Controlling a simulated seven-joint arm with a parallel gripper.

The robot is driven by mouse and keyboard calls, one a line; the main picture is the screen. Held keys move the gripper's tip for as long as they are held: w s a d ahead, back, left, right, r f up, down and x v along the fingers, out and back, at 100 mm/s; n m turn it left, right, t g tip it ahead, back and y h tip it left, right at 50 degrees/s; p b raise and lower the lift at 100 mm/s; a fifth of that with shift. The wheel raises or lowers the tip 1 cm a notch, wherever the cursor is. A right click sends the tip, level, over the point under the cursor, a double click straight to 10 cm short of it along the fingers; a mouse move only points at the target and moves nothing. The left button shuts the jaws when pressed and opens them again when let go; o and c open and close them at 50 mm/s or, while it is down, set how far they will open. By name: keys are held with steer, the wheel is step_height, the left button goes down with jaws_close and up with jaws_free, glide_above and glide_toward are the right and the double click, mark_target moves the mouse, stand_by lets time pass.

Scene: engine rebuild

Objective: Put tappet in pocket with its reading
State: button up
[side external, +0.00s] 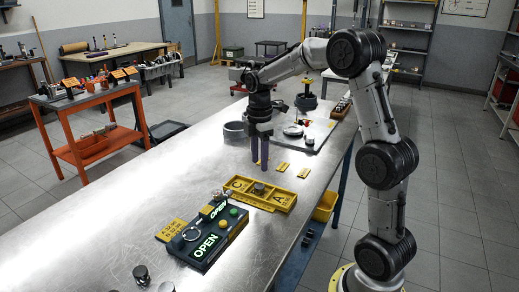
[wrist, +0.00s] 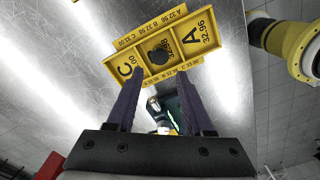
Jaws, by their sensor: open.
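The yellow tray (side external: 237,197) lies on the metal bench with lettered pockets; in the wrist view (wrist: 214,46) C, A and readings such as 32.96 are legible. A dark round tappet (wrist: 158,57) sits in its middle pocket, also visible in the side view (side external: 259,188). My gripper (side external: 260,165) is open and empty above the bench, behind the tray in the side view. Its purple fingers (wrist: 158,100) are spread apart in the wrist view. A dark gauge box (side external: 208,240) with lit OPEN displays stands left of the tray; the fingers partly frame it in the wrist view.
Loose metal cylinders (side external: 142,275) stand at the bench's near left. A yellow label plate (side external: 170,230) adjoins the gauge box. The bench left of my gripper is clear.

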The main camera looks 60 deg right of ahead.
steer(key=s+a+r+m+t, duration=0.25)
steer(key=s+a+r, duration=0.25)
steer(key=a+r, duration=0.25)
steer(key=s+a+m+t, duration=0.1)
steer(key=s+a+m, duration=0.3)
steer(key=s, duration=0.3)
steer(key=s+a+f+m+t, duration=0.1)
steer(key=s+a+m+t, duration=0.1)
steer(key=s+a+m, duration=0.3)
steer(key=shift+s+a+f, duration=0.25)
steer(key=shift+s+a, duration=0.25)
steer(key=shift+s, duration=1.3)
